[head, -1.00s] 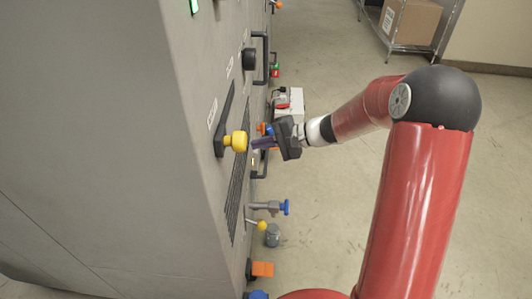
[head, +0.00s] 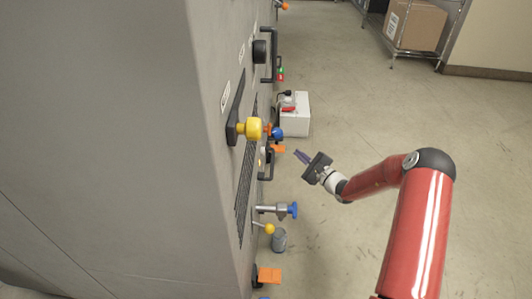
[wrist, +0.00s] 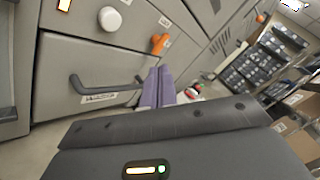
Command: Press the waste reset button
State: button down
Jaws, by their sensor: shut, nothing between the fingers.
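My gripper (head: 300,155) is shut and empty, held in the open air to the right of the grey machine (head: 110,110). Its purple fingers also show in the wrist view (wrist: 158,88), pointing toward the machine's front. I cannot tell which control is the waste reset button, as the labels are too small to read. On the front in the head view are a yellow knob (head: 253,128), a black knob (head: 259,51) and a small red and green control (head: 281,74). The wrist view shows a white round knob (wrist: 110,19) and an orange knob (wrist: 159,43).
A dark bar handle (wrist: 95,88) juts from the front in the wrist view. A blue-ended lever (head: 292,210) and an orange part (head: 269,275) stick out low. A white box (head: 294,115) stands beside the machine. A shelf with a carton (head: 416,25) is behind. Floor at right is clear.

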jog(key=a, duration=0.9)
dwell(0.3)
jog(key=shift+a, duration=0.1)
dwell(1.8)
jog(key=shift+a, duration=0.3)
jog(key=shift+a, duration=0.55)
dwell(1.0)
jog(key=shift+d, duration=0.95)
jog(key=shift+d, duration=2.55)
